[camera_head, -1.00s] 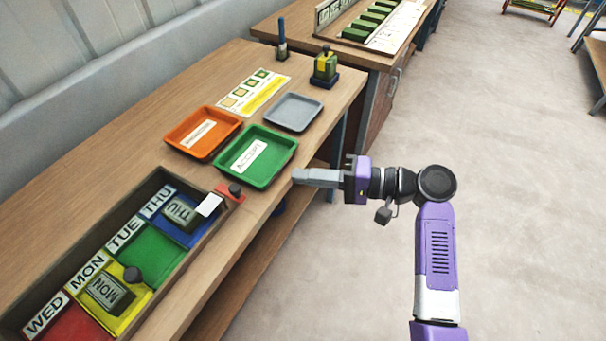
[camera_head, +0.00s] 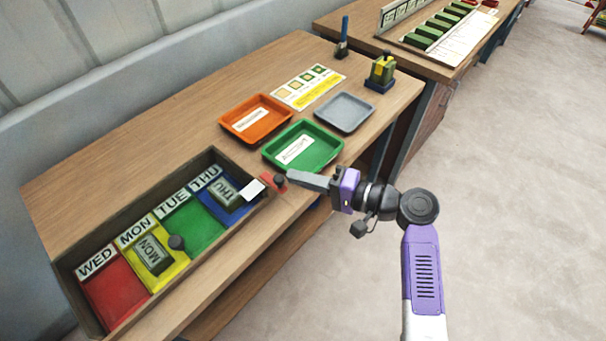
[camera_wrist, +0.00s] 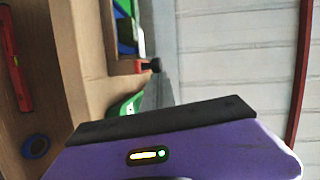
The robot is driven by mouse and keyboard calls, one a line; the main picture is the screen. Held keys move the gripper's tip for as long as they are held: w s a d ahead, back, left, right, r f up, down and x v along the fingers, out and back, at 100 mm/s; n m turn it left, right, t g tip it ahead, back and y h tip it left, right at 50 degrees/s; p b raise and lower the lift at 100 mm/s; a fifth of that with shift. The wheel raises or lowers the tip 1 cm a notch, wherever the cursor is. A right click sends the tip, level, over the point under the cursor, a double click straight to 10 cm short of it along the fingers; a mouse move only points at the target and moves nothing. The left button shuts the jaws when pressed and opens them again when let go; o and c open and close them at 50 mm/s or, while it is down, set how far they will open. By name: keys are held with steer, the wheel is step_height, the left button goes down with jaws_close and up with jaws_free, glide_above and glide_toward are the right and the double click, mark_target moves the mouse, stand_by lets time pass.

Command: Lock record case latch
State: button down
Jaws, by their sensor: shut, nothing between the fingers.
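The record case (camera_head: 213,151) is an open wooden box with red, yellow, green and blue compartments labelled WED, MON, TUE and THU. At its right end is a red latch (camera_head: 267,178) with a black knob (camera_head: 279,181); a white tab (camera_head: 253,189) sits beside it over the case's edge. The latch's red plate and dark knob (camera_wrist: 150,66) also show in the wrist view. My gripper (camera_head: 290,175) is shut and empty, its tip pointing left, very close to the knob. I cannot tell whether they touch.
A green tray (camera_head: 335,150), an orange tray (camera_head: 225,118) and a grey tray (camera_head: 345,112) lie behind the latch. A stamp-like block (camera_head: 380,72) stands at the table's far corner. Open floor (camera_head: 520,200) lies to the right.

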steer(key=shift+s+a+m+t+h+p, duration=0.2)
steer(key=shift+s+m+t+h+p, duration=0.25)
steer(key=shift+m+t, duration=0.35)
steer(key=shift+s+a+m+t+h+p, duration=0.35)
steer(key=shift+s+m+t+h+p, duration=0.3)
steer(key=shift+t, duration=0.45)
steer(key=s+a+m+t+h, duration=0.1)
steer(key=s+a+t, duration=0.1)
steer(key=a, duration=0.7)
steer(key=shift+s+m+h, duration=0.3)
steer(key=shift+s+m, duration=0.05)
steer(key=shift+s, duration=0.3)
stand_by(0.6)
